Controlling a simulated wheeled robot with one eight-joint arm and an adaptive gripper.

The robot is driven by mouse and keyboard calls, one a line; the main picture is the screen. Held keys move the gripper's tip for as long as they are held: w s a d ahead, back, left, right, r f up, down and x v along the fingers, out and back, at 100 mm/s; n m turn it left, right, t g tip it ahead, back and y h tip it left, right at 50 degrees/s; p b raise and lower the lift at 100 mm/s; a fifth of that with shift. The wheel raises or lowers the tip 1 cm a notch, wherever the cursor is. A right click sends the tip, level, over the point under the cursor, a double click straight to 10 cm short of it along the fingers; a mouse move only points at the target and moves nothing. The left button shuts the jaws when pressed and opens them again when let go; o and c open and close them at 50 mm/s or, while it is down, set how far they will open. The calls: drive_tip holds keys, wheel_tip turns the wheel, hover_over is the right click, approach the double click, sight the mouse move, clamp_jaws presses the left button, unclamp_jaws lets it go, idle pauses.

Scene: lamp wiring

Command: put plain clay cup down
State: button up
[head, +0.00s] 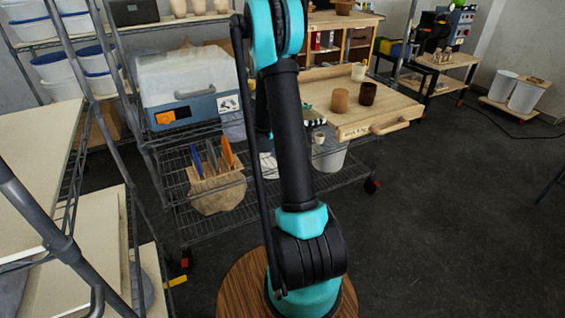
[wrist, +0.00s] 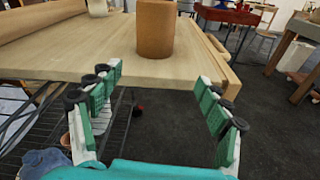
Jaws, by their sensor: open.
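The plain clay cup (head: 340,101) is a tan cylinder standing upright on the light wooden board (head: 395,108). A dark brown cup (head: 367,94) stands close to its right in the head view. In the wrist view the clay cup (wrist: 155,28) stands on the board (wrist: 60,57), ahead of my gripper (wrist: 157,85) and roughly centred between its fingers. My gripper is open and empty, with its green-padded fingers spread and apart from the cup. In the head view my arm hides part of the gripper.
A small pale cup (head: 359,72) stands farther back on the board. The board has a handle (head: 390,126) at its front edge and lies on a wire cart (head: 205,215). A blue-and-white case (head: 187,90) and a tool holder (head: 217,185) are on the left.

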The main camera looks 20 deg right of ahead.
drive_tip(key=s+a+f+m+y, duration=0.3)
drive_tip(key=s+a+m+y, duration=0.2)
drive_tip(key=s+a, duration=0.3)
drive_tip(key=s+a+f+m+t+y, duration=0.1)
drive_tip(key=s+a+f+m+y, duration=0.2)
drive_tip(key=s+a+m+y, duration=0.3)
drive_tip(key=s+a+f+m+t+y, duration=0.1)
drive_tip(key=s+a+f+m+y, duration=0.2)
drive_tip(key=s+a, duration=0.9)
drive_tip(key=a+m+y, duration=0.2)
drive_tip(key=a+m, duration=0.1)
drive_tip(key=a, duration=0.1)
drive_tip(key=shift+a+y, duration=0.2)
drive_tip(key=shift+y, duration=0.1)
